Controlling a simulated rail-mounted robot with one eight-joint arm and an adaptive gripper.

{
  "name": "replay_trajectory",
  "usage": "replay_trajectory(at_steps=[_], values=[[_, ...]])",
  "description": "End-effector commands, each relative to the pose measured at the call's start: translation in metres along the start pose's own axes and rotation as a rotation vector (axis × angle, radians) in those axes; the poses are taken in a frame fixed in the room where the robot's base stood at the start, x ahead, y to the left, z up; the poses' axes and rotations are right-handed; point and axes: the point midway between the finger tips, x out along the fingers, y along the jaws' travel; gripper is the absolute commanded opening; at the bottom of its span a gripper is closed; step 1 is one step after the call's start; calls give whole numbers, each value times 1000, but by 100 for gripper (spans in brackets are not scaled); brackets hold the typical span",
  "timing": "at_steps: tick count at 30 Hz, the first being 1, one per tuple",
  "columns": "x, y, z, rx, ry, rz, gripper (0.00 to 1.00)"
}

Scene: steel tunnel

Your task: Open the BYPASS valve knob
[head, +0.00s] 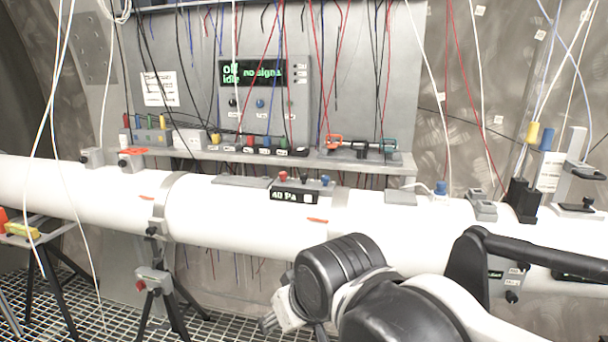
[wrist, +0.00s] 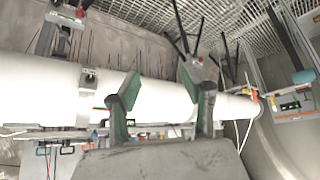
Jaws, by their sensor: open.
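I cannot read a BYPASS label in either view, so I cannot tell which knob it marks. A small dark knob (head: 512,297) sits on a labelled box under the pipe at the right of the head view, partly behind my arm. Another dark knob (head: 153,230) sits at the pipe's left clamp. My gripper shows in the wrist view (wrist: 164,98), its two green-padded fingers wide apart with nothing held between them. The white pipe (wrist: 40,88) crosses behind the fingers. In the head view my arm hides most of the gripper.
The long white pipe (head: 245,215) spans the head view. A shelf (head: 350,159) with tools and small blocks runs behind it, below a display panel (head: 265,95). Many cables hang in front. Black tripods (head: 165,310) stand on the grated floor (head: 90,318) at left.

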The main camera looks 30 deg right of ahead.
Motion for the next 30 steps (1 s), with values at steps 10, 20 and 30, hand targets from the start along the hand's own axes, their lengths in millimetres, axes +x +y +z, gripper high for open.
replay_trajectory(at_steps=[10,20,30], values=[[-36,23,-134,63,-85,29,42],[-46,55,-255,131,-172,56,42],[-37,99,-361,203,-262,82,42]])
